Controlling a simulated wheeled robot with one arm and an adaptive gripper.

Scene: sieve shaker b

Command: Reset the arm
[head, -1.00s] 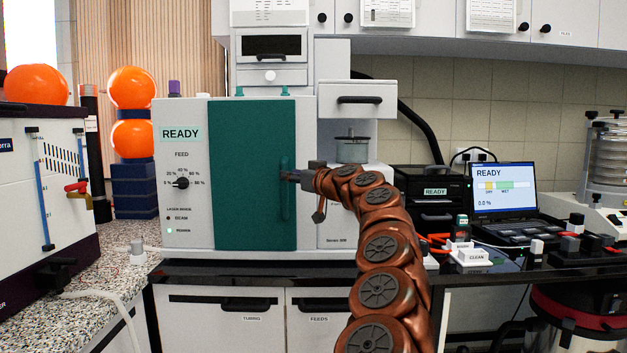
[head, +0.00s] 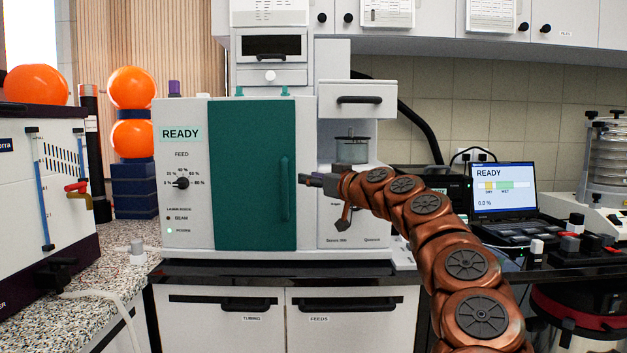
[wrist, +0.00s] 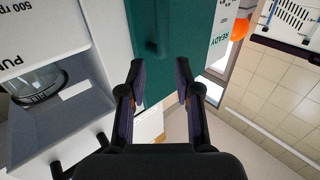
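My copper-coloured jointed arm reaches in from the lower right in the head view. My gripper (head: 308,180) points left, at the right side of the green door (head: 251,175) of the white analyser (head: 183,225). In the wrist view my gripper (wrist: 160,95) has its two dark fingers apart with nothing between them. The green door (wrist: 170,60) and its handle show beyond the fingers. In the head view the fingertips are just right of the green vertical handle (head: 284,188) and look apart from it. The door looks shut.
A glass vessel (head: 352,149) stands under a drawer unit on the analyser's right part. A laptop (head: 503,190) reading READY and small bench items are at right. A white machine with a red valve (head: 77,187) is at left. Cupboards (head: 352,315) lie below the bench.

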